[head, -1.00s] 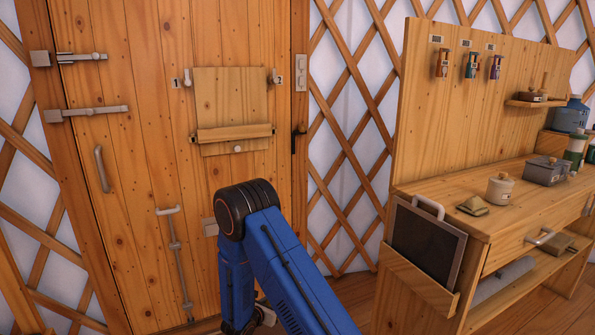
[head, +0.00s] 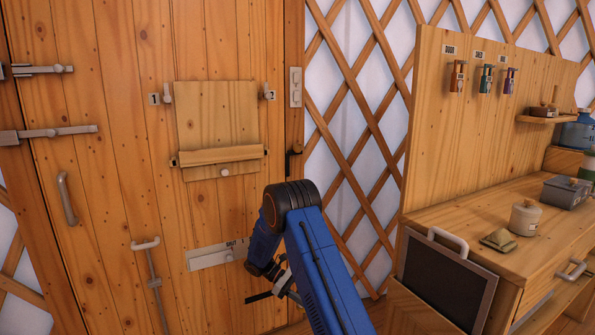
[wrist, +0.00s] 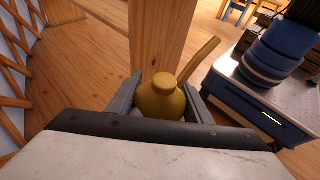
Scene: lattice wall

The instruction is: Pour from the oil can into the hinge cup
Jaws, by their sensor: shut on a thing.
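The oil can (wrist: 163,101) is a mustard-yellow pot with a round knob on top and a long spout slanting up to the right in the wrist view. My gripper (wrist: 166,96) is shut on it, with one grey finger on each side of its body. In the head view my gripper (head: 274,288) shows small, in front of the lower right of the wooden door (head: 110,190), partly hidden by my blue arm. I cannot make out the can there. I cannot pick out the hinge cup in either view.
The door carries a bolt plate (head: 212,256), a small hatch panel (head: 218,120) and a handle (head: 66,198). At right stands a workbench (head: 470,215) with a lidded pot (head: 525,217), a grey box (head: 566,191) and a framed dark board (head: 447,275) at its front.

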